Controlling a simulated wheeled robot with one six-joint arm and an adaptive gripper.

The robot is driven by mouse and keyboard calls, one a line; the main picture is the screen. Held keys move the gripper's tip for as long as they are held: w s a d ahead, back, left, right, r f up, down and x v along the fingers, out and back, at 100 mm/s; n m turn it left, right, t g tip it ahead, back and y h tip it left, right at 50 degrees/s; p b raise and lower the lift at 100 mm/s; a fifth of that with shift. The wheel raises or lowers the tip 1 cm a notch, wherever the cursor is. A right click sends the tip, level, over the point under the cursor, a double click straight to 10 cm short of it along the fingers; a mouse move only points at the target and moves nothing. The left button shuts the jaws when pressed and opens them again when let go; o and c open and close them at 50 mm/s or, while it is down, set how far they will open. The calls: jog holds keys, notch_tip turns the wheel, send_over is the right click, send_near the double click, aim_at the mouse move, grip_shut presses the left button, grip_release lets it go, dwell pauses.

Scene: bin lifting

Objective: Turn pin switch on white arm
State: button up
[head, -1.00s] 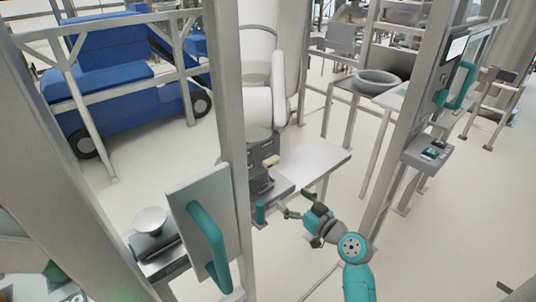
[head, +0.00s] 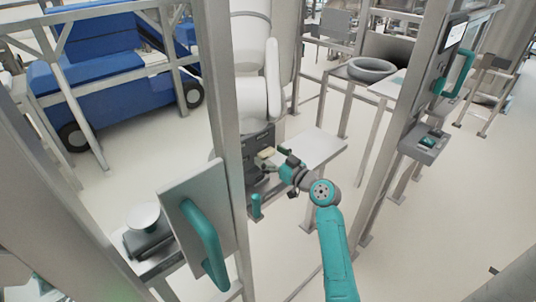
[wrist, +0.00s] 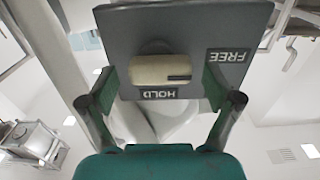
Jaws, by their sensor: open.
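The pin switch is a cream, rounded knob (wrist: 160,70) on a grey panel (wrist: 130,30). The knob lies horizontally in the wrist view, with a dark line at its right end. An upside-down HOLD label sits just below it and a FREE label to its upper right. In the head view the knob (head: 266,153) shows on the dark box below the white arm (head: 274,80). My gripper (wrist: 160,88) is open, with one finger on each side of the knob and gaps between. In the head view my gripper (head: 272,166) is at the box, partly hard to make out.
A metal post (head: 226,100) and a panel with a teal handle (head: 205,245) stand to the left. Another post (head: 400,120) with a control box (head: 424,145) is at the right. Open floor lies between.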

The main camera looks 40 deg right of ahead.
jog(key=shift+w, duration=0.5)
jog(key=c, duration=1.1)
jog(key=shift+c, duration=0.2)
